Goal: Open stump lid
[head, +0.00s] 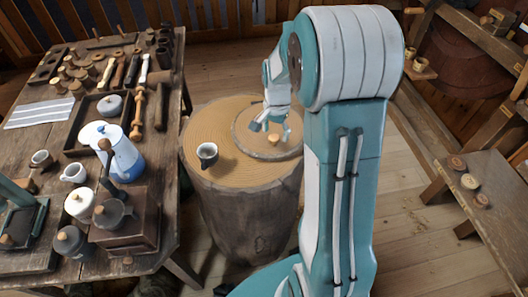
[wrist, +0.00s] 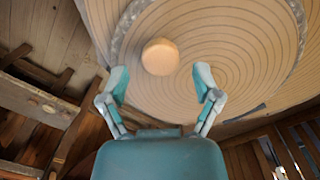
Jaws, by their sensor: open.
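The stump (head: 245,215) stands on the floor in the head view, upright, with a pale ringed top. Its round lid (head: 252,140) lies flat in the top, edged by a grey rim. A small round wooden knob (head: 274,138) sits at the lid's middle; in the wrist view the knob (wrist: 160,57) shows just beyond the fingertips. My gripper (head: 275,126) hangs over the lid near the knob. In the wrist view my gripper (wrist: 160,78) is open and empty, its fingers spread to either side of the knob's line, apart from it.
A wooden table (head: 165,190) at left holds a blue and white pot (head: 118,152), mugs and many tools. A bench (head: 490,215) with small round pieces is at right.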

